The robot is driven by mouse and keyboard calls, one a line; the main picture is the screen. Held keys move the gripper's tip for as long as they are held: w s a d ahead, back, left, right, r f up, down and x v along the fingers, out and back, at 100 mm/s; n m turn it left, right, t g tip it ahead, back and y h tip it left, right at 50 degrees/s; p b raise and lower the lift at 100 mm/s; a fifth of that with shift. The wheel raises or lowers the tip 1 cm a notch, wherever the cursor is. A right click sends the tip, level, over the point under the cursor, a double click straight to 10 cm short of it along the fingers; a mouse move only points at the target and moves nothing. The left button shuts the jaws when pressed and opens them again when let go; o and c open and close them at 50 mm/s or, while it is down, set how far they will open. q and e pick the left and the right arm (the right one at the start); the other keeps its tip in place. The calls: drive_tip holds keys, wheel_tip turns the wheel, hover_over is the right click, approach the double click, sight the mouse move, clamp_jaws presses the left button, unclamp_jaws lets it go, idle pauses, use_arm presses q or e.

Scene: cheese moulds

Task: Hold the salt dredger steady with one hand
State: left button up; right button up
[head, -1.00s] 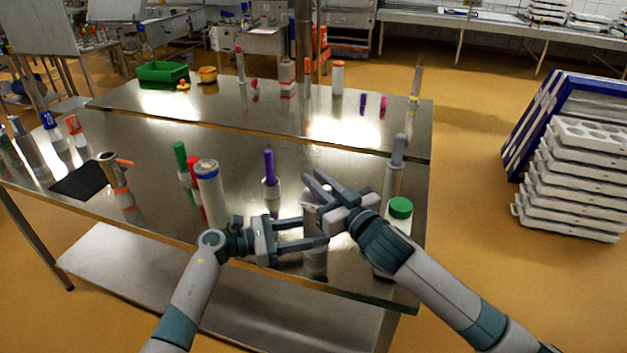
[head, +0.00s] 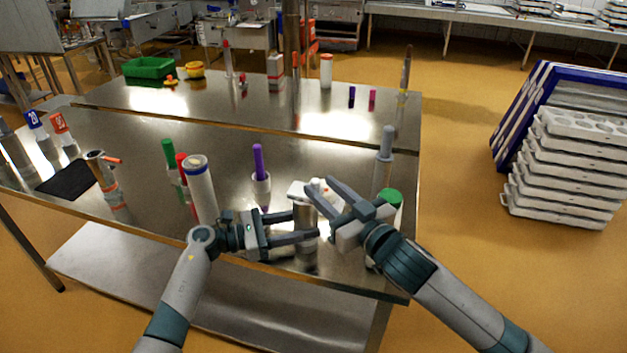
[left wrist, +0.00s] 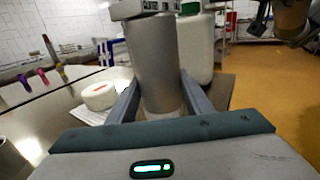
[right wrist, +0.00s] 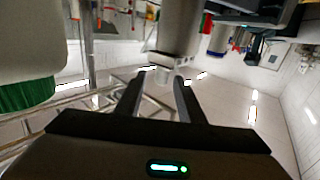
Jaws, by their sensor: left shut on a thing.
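The salt dredger, a grey metal cylinder (head: 308,216) with a pale top, stands upright near the front edge of the steel table. My left gripper (head: 305,226) is shut around its body from the left. In the left wrist view the dredger (left wrist: 158,65) fills the space between the fingers. My right gripper (head: 320,185) is open and empty, its fingers close beside the dredger's top. The right wrist view appears upside down; there the dredger (right wrist: 178,30) and a small pale piece at its end lie just beyond the open fingers (right wrist: 160,85).
A white bottle with a green cap (head: 390,196) stands right of the dredger, close to my right gripper. A purple marker in a white holder (head: 261,185) and a tall white tube (head: 202,190) stand to the left.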

drive_tip(key=v, duration=0.5)
idle(0.8)
use_arm(q)
drive_tip(key=o, duration=1.4)
drive_tip(key=shift+a, duration=0.1)
drive_tip(key=v, duration=1.2)
drive_tip(key=shift+f, duration=0.1)
